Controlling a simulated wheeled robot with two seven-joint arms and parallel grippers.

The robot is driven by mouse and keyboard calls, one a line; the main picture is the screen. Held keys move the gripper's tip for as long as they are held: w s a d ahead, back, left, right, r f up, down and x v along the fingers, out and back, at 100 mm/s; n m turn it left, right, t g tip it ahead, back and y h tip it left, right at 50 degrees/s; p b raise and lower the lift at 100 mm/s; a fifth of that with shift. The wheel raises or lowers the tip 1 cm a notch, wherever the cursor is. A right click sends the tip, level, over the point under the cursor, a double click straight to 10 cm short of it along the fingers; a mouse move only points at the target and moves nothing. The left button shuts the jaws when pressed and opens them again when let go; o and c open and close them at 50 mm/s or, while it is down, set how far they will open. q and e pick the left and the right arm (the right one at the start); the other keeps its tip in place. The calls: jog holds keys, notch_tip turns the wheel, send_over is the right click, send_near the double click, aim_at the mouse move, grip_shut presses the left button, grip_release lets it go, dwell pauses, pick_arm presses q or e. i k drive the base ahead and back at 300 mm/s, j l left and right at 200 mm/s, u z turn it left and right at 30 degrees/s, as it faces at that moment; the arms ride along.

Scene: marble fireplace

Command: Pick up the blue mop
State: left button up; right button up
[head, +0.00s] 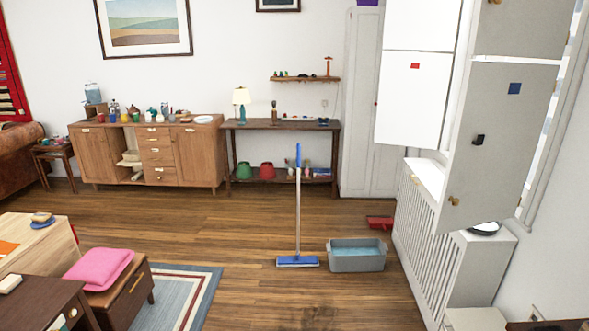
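The blue mop (298,205) stands upright on the wooden floor, a little right of the middle of the head view. It has a long pale pole, a blue grip at the top and a flat blue head resting on the floor. Nothing visible holds it. Neither of my grippers is in view.
A grey tub (357,263) with blue-green contents stands just right of the mop head. A red dustpan-like item (380,222) lies behind it. A white radiator cover (424,235) and open cabinet door (492,150) bound the right. A rug (192,292) lies left; floor ahead is clear.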

aim_at(304, 260)
jog(key=i, duration=3.3)
